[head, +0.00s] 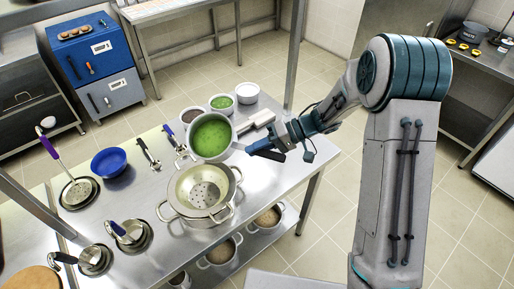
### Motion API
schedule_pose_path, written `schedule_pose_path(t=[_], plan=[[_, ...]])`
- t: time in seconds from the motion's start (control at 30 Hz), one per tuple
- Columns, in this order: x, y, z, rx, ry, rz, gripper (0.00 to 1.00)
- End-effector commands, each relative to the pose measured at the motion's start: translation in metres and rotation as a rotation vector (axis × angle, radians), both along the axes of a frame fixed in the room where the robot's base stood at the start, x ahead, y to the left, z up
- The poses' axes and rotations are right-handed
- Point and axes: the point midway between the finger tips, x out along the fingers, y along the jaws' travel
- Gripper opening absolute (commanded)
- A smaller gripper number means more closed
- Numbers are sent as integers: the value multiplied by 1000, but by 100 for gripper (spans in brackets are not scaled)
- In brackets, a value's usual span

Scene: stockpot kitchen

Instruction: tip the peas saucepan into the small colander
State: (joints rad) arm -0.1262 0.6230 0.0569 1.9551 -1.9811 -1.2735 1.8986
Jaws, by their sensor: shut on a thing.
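The peas saucepan (211,135), a steel pan full of green contents, is at the middle of the table, behind and slightly above the colander. It looks tilted a little toward the front. My gripper (267,148) is to its right and shut on its handle; the fingers partly hide the grip. The small colander (183,183), a pale metal bowl with a perforated bottom, rests in or on a two-handled steel pot (205,221) just in front of the saucepan. The colander's bowl looks empty. The gap between saucepan and colander is hard to judge.
Small bowls stand behind the saucepan: one dark-filled (192,114), one green (221,102), one white (247,92). A blue bowl (109,162), a skimmer (79,191) and small pans (130,235) lie left. Pots stand on the lower shelf (268,218). The table's right edge is mostly free.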

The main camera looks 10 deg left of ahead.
Motion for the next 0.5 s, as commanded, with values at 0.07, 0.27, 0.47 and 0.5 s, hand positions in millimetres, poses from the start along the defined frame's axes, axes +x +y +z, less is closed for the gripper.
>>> schedule_pose_path(t=[0.07,0.27,0.47,0.5], plan=[[-4,2,6,-14,-85,1,0],[-12,4,14,-61,-303,-1,0],[-16,4,9,-82,-399,0,0],[-17,4,9,-85,-413,0,0]])
